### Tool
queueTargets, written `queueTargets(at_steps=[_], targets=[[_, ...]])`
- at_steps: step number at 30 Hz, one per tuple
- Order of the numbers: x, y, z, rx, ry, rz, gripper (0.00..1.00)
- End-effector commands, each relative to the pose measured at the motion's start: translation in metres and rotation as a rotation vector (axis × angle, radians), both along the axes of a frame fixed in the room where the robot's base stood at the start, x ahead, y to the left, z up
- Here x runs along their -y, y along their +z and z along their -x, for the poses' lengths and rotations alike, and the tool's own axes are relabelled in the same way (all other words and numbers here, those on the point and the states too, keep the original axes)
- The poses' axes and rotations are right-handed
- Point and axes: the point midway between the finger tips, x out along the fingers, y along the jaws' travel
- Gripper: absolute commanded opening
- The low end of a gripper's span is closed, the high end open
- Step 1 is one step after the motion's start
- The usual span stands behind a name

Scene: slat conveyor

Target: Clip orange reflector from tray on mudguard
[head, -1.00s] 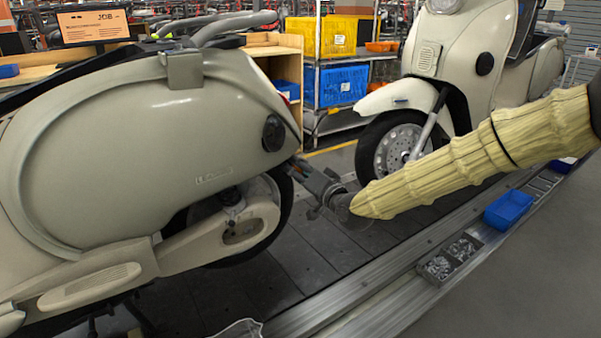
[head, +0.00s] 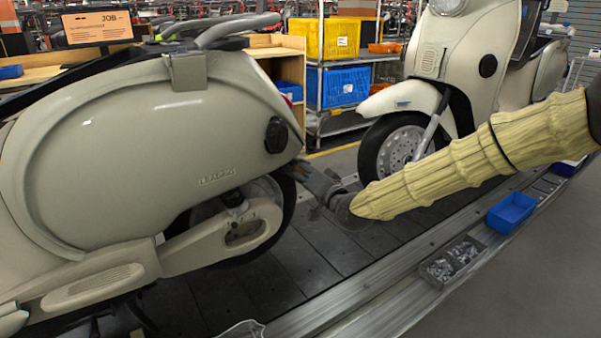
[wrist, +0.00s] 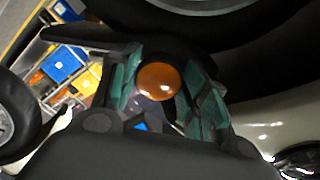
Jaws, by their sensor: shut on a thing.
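An orange round reflector (wrist: 158,81) sits between the fingers of my gripper (wrist: 165,85) in the wrist view, and the gripper is shut on it. In the head view my gripper (head: 312,180) is at the rear of the near cream scooter (head: 150,140), by its rear wheel (head: 278,215). The reflector is not visible in the head view. A dark curved surface runs across the top of the wrist view, close beyond the fingers; I cannot tell whether the reflector touches it. The mudguard is not clearly made out.
A second cream scooter (head: 455,70) stands behind to the right. A blue tray (head: 511,212) and a grey bin of small metal parts (head: 455,258) lie along the conveyor rail (head: 350,312). A shelf with yellow (head: 335,37) and blue crates (head: 342,86) stands behind.

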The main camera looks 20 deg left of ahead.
Motion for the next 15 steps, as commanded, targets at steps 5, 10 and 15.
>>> queueTargets(at_steps=[5,10,15], targets=[[-0.0009,0.0001,-0.0007,0.000,0.000,0.000,0.29],[-0.0017,0.0002,-0.0012,0.000,0.000,0.000,0.29],[-0.0018,0.0002,-0.0011,0.000,0.000,0.000,0.55]])
